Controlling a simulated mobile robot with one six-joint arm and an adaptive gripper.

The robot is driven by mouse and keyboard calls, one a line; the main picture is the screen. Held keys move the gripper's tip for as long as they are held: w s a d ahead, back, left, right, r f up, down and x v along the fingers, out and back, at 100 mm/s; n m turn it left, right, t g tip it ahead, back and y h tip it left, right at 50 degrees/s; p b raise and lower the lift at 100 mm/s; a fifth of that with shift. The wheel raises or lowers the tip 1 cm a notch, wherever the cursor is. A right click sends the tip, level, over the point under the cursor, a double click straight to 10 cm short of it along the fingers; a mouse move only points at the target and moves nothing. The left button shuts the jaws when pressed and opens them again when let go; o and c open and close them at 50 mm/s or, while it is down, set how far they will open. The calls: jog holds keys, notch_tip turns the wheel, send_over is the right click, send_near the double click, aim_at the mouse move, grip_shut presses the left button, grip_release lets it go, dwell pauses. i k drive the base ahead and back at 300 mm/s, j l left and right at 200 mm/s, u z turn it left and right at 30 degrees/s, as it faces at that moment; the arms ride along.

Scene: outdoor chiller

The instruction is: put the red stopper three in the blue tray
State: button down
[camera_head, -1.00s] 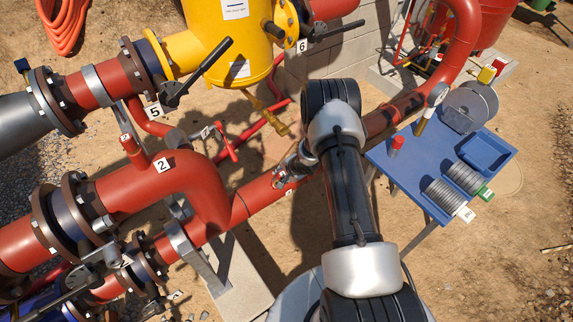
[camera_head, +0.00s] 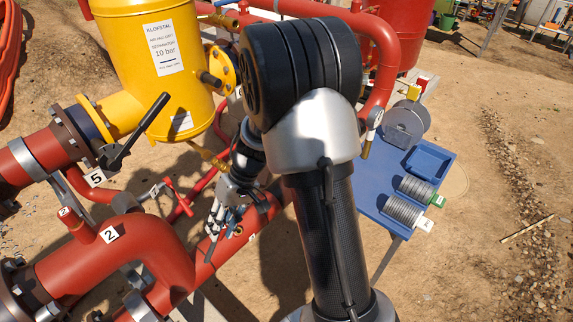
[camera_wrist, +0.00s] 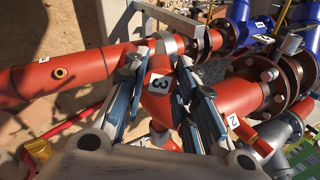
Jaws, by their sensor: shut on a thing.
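The red stopper three (camera_wrist: 158,85), with a white "3" label, sits between the fingers of my gripper (camera_wrist: 160,72) in the wrist view. My gripper is shut on it. In the head view my gripper (camera_head: 226,212) is over the lower red pipe, left of my arm; the stopper is too small to make out there. A brass-rimmed hole (camera_wrist: 60,73) shows in the red pipe, apart from the stopper. The blue tray (camera_head: 428,162) lies on the blue table at the right and looks empty.
The blue table (camera_head: 373,195) also holds two grey ribbed rolls (camera_head: 402,212) and a grey disc-shaped thing (camera_head: 404,128). A yellow tank (camera_head: 150,60), a black-handled valve (camera_head: 135,135) and red pipes (camera_head: 165,255) crowd the left. Open sandy ground lies at the right.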

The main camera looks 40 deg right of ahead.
aim_at(425, 170)
jog(key=l+z, duration=0.15)
jog(key=z, duration=1.4)
